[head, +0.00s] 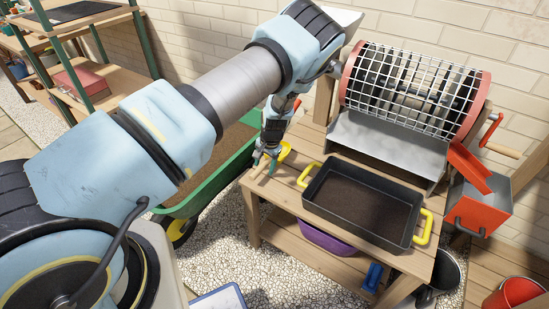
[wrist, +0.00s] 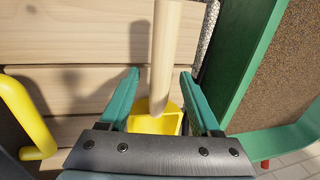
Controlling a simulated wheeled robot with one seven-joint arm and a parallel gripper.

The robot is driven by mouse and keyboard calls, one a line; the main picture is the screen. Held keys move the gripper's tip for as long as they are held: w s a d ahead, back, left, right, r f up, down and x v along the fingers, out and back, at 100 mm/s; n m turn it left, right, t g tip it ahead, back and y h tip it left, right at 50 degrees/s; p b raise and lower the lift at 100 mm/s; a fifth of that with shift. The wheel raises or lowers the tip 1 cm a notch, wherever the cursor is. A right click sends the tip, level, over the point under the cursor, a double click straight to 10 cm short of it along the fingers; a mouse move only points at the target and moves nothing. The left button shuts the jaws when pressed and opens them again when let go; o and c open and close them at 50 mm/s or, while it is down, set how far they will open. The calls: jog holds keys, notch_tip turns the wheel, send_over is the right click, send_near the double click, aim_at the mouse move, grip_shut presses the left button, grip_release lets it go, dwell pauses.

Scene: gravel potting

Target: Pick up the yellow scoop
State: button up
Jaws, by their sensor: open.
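The yellow scoop (wrist: 165,60) lies at the left end of the wooden bench; its pale wooden handle runs between the two teal fingers of my gripper (wrist: 160,74) in the wrist view. Its yellow bowl shows behind the handle's end, partly hidden by the gripper's dark palm. In the head view, a yellow part of the scoop (head: 285,151) shows just right of my gripper (head: 264,162), which points down at the bench. The gripper is open, with a gap visible on each side of the handle.
A black tray of dark soil (head: 318,213) with yellow handles stands right of the gripper; one handle (wrist: 25,115) is close in the wrist view. A green soil-filled barrow (head: 190,206) adjoins the bench's left edge. A wire-drum sieve (head: 412,90) stands behind.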

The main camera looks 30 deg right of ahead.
grip_shut()
dwell(0.5)
dwell(0.9)
